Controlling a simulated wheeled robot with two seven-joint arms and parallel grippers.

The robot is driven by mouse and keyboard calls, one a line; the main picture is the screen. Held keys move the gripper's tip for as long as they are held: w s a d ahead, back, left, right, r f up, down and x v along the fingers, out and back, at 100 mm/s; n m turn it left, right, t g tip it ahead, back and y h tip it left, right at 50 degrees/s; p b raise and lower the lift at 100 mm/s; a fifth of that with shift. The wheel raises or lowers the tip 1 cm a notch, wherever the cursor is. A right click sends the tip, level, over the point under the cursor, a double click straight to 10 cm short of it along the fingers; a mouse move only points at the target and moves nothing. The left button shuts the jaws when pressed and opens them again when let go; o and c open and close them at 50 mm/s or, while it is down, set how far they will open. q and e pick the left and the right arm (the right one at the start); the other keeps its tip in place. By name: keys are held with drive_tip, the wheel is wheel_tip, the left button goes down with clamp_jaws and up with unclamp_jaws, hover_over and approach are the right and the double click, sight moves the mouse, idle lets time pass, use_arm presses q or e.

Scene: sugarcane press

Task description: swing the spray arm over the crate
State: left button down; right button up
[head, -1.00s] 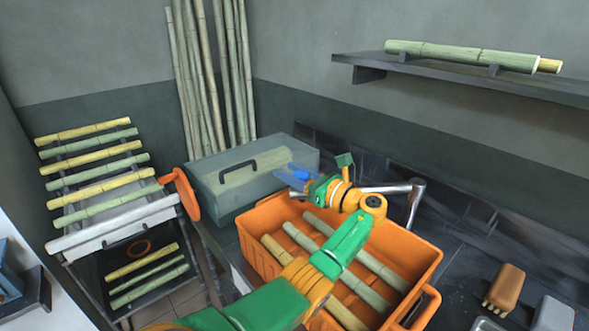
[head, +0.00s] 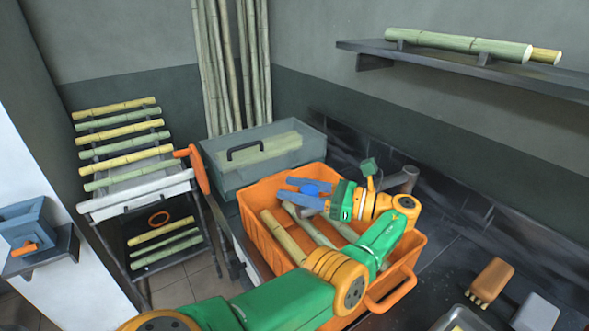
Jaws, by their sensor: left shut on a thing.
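The spray arm (head: 403,180) is a grey metal pipe standing behind the orange crate's back right side. Most of its length is hidden behind my left gripper. The orange crate (head: 262,192) stands on the counter with several cane pieces (head: 283,237) in it. My left gripper (head: 305,190) is over the crate's back part, its grey-blue fingers pointing left. It is shut on a bright blue piece, which looks like the end of the spray arm. My left forearm covers the crate's front. My right gripper is not in view.
A grey-green lidded box (head: 222,177) with a black handle stands right behind the crate. A rack of canes (head: 122,150) is at left. A brown brush (head: 492,281) and a metal tray (head: 463,318) lie at front right. A shelf (head: 450,65) holds canes.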

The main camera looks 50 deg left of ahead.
use_arm(q)
drive_tip(key=shift+f, duration=0.1)
drive_tip(key=c, duration=0.5)
unclamp_jaws()
drive_tip(key=shift+o, duration=0.5)
drive_tip(key=shift+a, duration=0.15)
